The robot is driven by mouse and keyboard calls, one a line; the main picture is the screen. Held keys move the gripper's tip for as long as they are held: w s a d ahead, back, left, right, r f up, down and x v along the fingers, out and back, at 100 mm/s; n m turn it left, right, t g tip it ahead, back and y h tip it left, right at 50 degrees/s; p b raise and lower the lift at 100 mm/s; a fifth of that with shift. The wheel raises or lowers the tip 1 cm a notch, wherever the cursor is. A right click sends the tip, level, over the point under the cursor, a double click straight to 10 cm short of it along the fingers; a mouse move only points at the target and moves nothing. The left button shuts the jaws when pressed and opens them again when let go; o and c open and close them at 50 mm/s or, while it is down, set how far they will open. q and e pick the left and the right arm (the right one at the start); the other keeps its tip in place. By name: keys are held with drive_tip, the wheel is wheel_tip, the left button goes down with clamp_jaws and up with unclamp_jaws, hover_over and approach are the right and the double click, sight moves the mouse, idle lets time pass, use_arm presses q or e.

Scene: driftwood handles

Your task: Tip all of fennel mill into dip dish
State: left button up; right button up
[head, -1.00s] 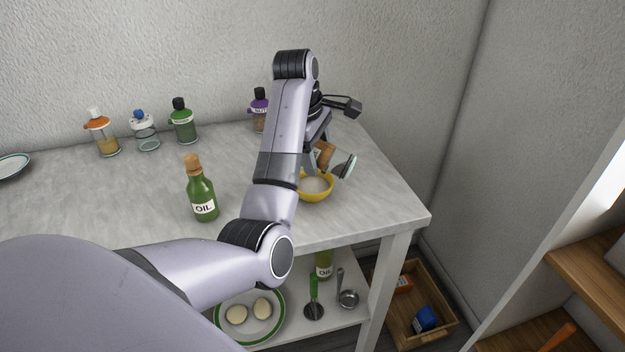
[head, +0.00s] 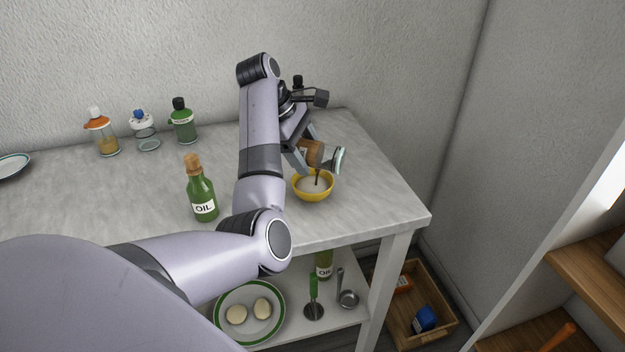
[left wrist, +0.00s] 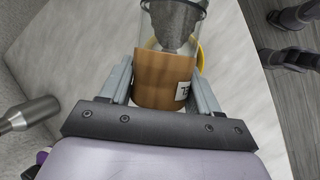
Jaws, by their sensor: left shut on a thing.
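The fennel mill (head: 313,150) has a brown wooden body with a white label and a clear glass part. My left gripper (head: 308,154) is shut on its wooden body and holds it tilted, nearly on its side, above the dip dish. In the left wrist view the mill (left wrist: 160,82) sits between both fingers, with dark grey matter in its glass part. The yellow dip dish (head: 314,195) stands on the table just below, with a pale inside. A thin dark streak shows between the mill and the dish. My right gripper is out of view.
A green oil bottle (head: 202,193) stands left of the dish. An orange-topped jar (head: 103,135), a blue-topped jar (head: 146,133) and a green bottle (head: 184,124) stand along the wall. The table (head: 375,205) is clear right of the dish.

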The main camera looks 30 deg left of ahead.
use_arm(q)
drive_tip(key=h, duration=0.1)
drive_tip(key=a+f+h, duration=0.1)
drive_tip(key=h, duration=0.1)
drive_tip(key=shift+t, duration=0.4)
drive_tip(key=h, duration=0.2)
drive_tip(key=f+n+t+h, duration=0.1)
drive_tip(key=shift+s+a+f+h, duration=0.15)
drive_tip(key=shift+a+h, duration=0.25)
drive_tip(key=r+h, duration=0.1)
drive_tip(key=t+h, duration=0.1)
drive_tip(key=h, duration=0.1)
drive_tip(key=shift+a+r, duration=0.15)
drive_tip(key=shift+r, duration=0.2)
drive_tip(key=shift+r+n+h, duration=0.3)
drive_tip(key=shift+r, duration=0.35)
drive_tip(key=shift+f, duration=0.15)
